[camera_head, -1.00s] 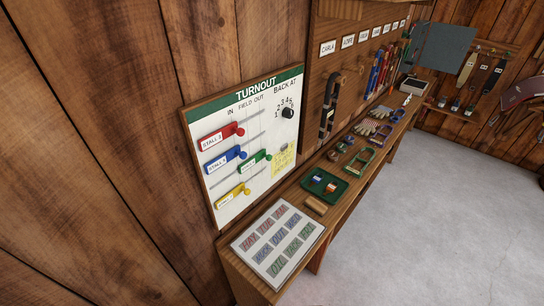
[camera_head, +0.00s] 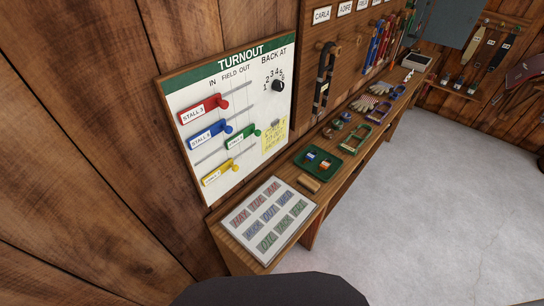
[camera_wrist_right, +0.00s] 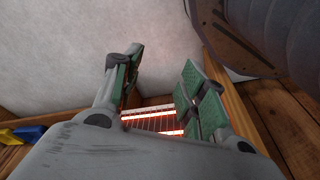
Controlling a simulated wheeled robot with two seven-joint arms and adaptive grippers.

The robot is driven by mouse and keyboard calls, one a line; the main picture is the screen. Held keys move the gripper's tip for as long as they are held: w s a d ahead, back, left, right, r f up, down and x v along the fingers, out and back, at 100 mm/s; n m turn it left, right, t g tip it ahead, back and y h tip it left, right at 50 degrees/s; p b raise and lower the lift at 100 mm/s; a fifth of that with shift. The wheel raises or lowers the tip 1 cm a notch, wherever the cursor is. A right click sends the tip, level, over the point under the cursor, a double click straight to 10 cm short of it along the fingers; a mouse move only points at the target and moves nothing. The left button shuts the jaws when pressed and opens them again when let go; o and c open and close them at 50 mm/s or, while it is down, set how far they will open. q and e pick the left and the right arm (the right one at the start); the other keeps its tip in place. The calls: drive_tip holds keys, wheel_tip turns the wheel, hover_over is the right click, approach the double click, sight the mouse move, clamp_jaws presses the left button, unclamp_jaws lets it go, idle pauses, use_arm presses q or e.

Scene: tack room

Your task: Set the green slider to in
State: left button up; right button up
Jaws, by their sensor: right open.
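The green slider (camera_head: 242,137) is on the white TURNOUT board (camera_head: 272,106) on the wall, in the head view. It stands toward the right part of its rail, with bare rail to its left. The red slider (camera_head: 202,109), the blue slider (camera_head: 208,135) and the yellow slider (camera_head: 219,173) stand farther left on the same board. My right gripper (camera_wrist_right: 160,80) shows only in the right wrist view, open, with nothing between its green-padded fingers. The board is not recognisable in that view. My left gripper is not in view.
Below the board, a wooden bench (camera_head: 240,254) holds a panel of word tiles (camera_head: 296,229), a green tray (camera_head: 327,175) and tack. Straps hang on the wall behind. The grey floor (camera_head: 440,200) right of the bench is clear. A wooden edge (camera_wrist_right: 233,97) shows in the wrist view.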

sight(259, 134)
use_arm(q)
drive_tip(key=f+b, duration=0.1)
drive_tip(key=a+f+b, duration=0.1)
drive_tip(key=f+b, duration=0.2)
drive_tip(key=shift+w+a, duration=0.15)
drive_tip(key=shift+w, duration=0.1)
use_arm(e)
drive_tip(key=w+a+r+m+t+y, duration=0.3)
drive_tip(key=w+r, duration=0.6)
drive_tip(key=r, duration=1)
drive_tip(key=w+a+r+m+t+y, duration=0.4)
drive_tip(key=w+r, duration=0.6)
drive_tip(key=r, duration=0.9)
drive_tip(key=w+a+r+m+t+y, duration=0.3)
drive_tip(key=w+r, duration=0.6)
drive_tip(key=r, duration=1)
drive_tip(key=a+m+y, duration=0.1)
drive_tip(key=a+y, duration=0.1)
drive_tip(key=a, duration=0.1)
drive_tip(key=shift+w+a+r+t+y, duration=0.15)
drive_tip(key=shift+a+r+t+y, duration=0.15)
drive_tip(key=shift+a+r+t, duration=0.1)
drive_tip(key=shift+w, duration=0.1)
